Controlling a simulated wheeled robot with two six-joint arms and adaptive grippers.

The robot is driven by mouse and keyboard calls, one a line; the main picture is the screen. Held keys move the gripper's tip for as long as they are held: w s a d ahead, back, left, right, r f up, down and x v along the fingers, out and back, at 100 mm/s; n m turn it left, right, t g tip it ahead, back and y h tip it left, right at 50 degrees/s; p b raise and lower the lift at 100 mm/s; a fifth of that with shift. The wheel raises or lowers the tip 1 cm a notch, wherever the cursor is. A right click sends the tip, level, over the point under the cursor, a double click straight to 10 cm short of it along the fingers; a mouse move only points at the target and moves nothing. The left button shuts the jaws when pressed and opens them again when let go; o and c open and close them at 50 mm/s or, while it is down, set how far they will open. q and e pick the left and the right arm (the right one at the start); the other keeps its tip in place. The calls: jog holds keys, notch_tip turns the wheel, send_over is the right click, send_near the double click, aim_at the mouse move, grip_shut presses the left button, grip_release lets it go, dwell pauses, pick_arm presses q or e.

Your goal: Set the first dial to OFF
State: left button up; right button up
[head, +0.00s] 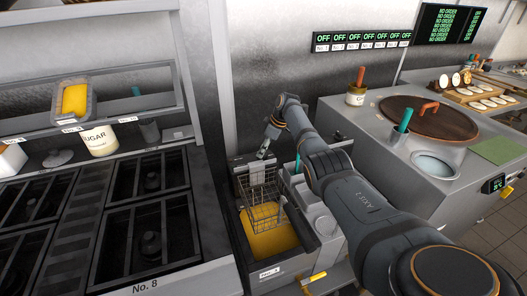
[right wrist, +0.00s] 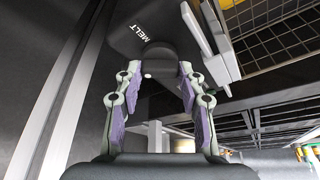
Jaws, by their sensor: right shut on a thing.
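The dial (right wrist: 157,58) is a dark round knob between the fingertips of my right gripper (right wrist: 158,78) in the right wrist view. The word MELT shows on the dark panel (right wrist: 128,28) beside it, and a small white mark shows near the knob's lower edge. My right gripper also shows in the head view (head: 264,152), at the back of the fryer (head: 312,213). It is shut on the dial. In the head view the dial is too small and covered to make out. No OFF mark is readable on the panel. My left gripper is not in view.
A wire basket (head: 262,212) hangs over yellow oil (head: 268,240) just in front of the gripper. A stove (head: 150,225) stands at left, a tandoor counter (head: 345,125) at right. Green OFF displays (head: 362,38) hang on the wall above.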

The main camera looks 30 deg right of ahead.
jog(key=o, duration=1.2)
jog(key=shift+c, duration=0.2)
jog(key=v, duration=1.2)
